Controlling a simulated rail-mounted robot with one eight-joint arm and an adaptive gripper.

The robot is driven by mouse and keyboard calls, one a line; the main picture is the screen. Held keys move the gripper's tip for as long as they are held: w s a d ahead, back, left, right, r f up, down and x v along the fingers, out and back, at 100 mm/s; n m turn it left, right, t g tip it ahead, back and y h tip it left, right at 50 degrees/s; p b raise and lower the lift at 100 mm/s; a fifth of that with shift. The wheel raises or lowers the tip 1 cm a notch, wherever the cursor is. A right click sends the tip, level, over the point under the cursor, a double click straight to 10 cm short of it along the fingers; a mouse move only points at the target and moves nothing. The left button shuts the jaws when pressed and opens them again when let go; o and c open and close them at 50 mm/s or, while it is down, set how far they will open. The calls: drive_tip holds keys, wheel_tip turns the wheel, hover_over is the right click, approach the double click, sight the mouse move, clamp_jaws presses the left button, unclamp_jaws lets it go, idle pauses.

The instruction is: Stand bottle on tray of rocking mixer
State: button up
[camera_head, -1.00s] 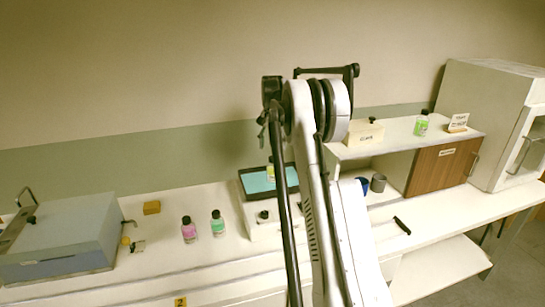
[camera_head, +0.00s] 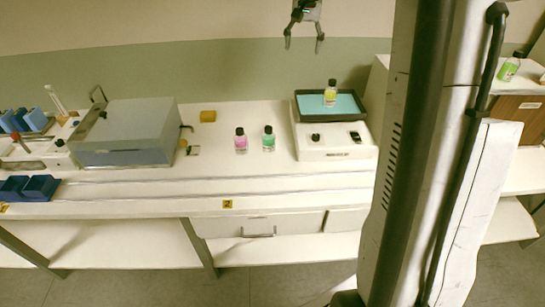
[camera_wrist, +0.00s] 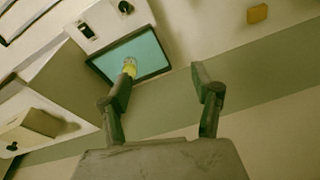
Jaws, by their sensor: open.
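The rocking mixer (camera_head: 335,150) is a white box on the bench, with a black-rimmed tray (camera_head: 302,112) on top that has a teal mat. A bottle with yellow contents (camera_head: 330,93) stands upright on the tray. It also shows in the wrist view (camera_wrist: 129,67), partly behind one finger. My gripper (camera_head: 303,46) is open and empty, above the tray and apart from the bottle. It also shows in the wrist view (camera_wrist: 158,85). A pink bottle (camera_head: 240,140) and a green bottle (camera_head: 268,139) stand on the bench left of the mixer.
A grey lidded bath (camera_head: 135,135) stands to the left, near a yellow block (camera_head: 208,116). Blue racks (camera_head: 28,188) are at the far left. Another light-green bottle (camera_head: 509,67) stands on the raised shelf at right. My arm hides part of the bench right of the mixer.

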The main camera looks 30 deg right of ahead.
drive_tip(key=s+a+r+n+t, duration=0.2)
drive_tip(key=s+a+r+n, duration=0.15)
drive_tip(key=s+a, duration=1.15)
drive_tip(key=s+a+f+n+t, duration=0.1)
drive_tip(key=s+a+f+n, duration=0.1)
drive_tip(key=s+a+f, duration=0.3)
drive_tip(key=s+a+f+n+t, duration=0.2)
drive_tip(key=s+a+f, duration=0.3)
drive_tip(key=s, duration=0.7)
drive_tip(key=shift+s+a+f+y, duration=0.15)
drive_tip(key=shift+s+a+y, duration=0.2)
drive_tip(key=shift+a, duration=0.65)
drive_tip(key=shift+w, duration=0.1)
wheel_tip(320, 180, down, 5)
drive_tip(key=b, duration=0.5)
drive_tip(key=shift+f, duration=0.1)
